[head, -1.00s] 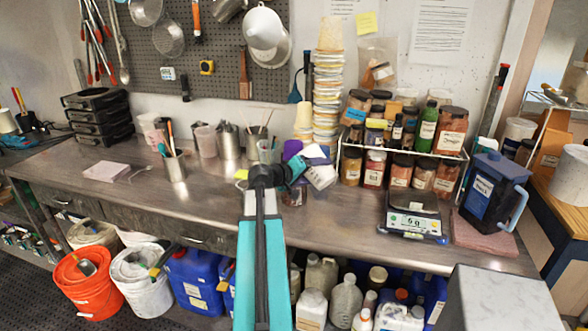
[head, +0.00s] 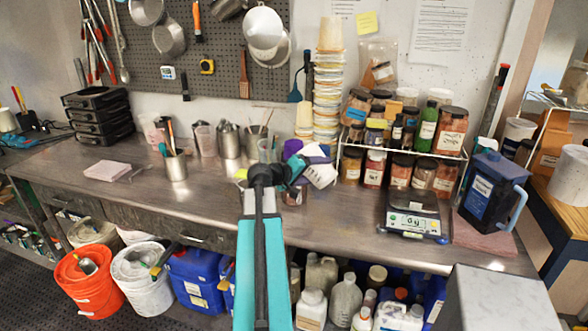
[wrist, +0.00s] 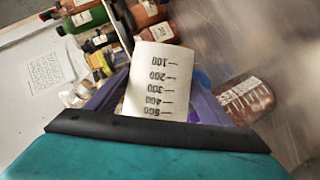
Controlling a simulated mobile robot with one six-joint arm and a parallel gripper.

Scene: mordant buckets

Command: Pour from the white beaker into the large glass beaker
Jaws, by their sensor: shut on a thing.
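The white beaker (head: 321,176) is held tilted above the bench in the head view. In the wrist view, the white beaker (wrist: 160,75) shows dark volume marks, and its inside is hidden. My gripper (head: 297,168) has purple fingers, shut on the white beaker from both sides. A clear vessel with white marks and a reddish-brown look, apparently the large glass beaker (wrist: 246,100), stands right of the white beaker in the wrist view. In the head view the glass beaker (head: 291,197) is mostly hidden behind my gripper and arm. No stream of liquid is visible.
A wire rack (head: 400,152) of jars stands close behind and right of the white beaker. A scale (head: 413,213) and a blue pitcher (head: 488,190) stand further right. Stacked tubs (head: 328,95) stand behind.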

